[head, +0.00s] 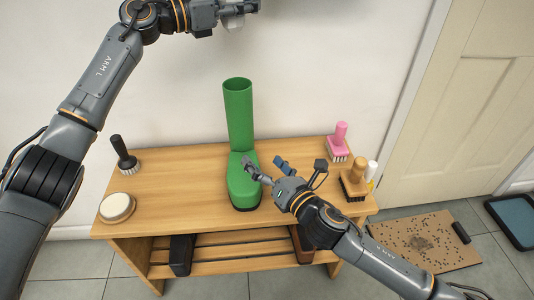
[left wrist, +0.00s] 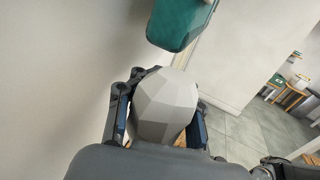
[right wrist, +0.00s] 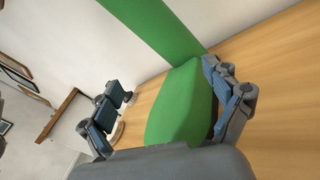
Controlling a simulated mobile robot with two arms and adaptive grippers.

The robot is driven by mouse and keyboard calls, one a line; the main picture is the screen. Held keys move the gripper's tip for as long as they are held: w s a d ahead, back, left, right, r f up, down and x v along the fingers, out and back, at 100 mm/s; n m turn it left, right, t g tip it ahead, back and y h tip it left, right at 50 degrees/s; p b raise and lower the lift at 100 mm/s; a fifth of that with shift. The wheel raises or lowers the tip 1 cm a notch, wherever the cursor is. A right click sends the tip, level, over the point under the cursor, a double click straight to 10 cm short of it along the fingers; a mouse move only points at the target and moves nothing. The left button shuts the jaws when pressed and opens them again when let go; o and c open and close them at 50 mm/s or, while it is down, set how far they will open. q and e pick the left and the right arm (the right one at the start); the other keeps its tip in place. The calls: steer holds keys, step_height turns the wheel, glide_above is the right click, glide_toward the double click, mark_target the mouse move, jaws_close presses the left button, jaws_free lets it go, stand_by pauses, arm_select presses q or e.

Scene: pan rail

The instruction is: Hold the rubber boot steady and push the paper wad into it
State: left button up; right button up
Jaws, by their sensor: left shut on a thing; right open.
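The green rubber boot (head: 238,112) stands upright on the wooden bench, its open top facing up and its toe toward the front. My left gripper (head: 240,8) is shut on the pale grey paper wad (head: 233,22), high above the boot's opening; the faceted wad (left wrist: 166,106) sits between its fingers in the left wrist view. My right gripper (head: 264,166) is open beside the boot's foot, one finger overlapping the foot. In the right wrist view the foot (right wrist: 180,105) lies between the spread fingers, close to the right-hand one; contact is unclear. The boot's inside is hidden.
On the bench (head: 180,185) are a black brush (head: 123,155) and a round tin (head: 117,207) at left. A pink brush (head: 339,143) and a wooden brush (head: 354,182) stand at right. A teal thing (left wrist: 180,22) shows above the wad.

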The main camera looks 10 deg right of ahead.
mark_target(241, 131)
steer(key=w+a+n, duration=0.1)
steer(key=w+n, duration=0.1)
steer(key=w, duration=0.2)
steer(key=w+a+n, duration=0.2)
steer(key=w, duration=0.2)
steer(key=w+a+n, duration=0.2)
steer(key=w, duration=0.3)
steer(key=shift+y, duration=0.3)
steer(key=c, duration=1.8)
arm_select(q)
step_height(241, 131, down, 13)
arm_select(e)
steer(key=shift+f, duration=0.1)
arm_select(q)
steer(key=shift+c, duration=0.5)
jaws_close()
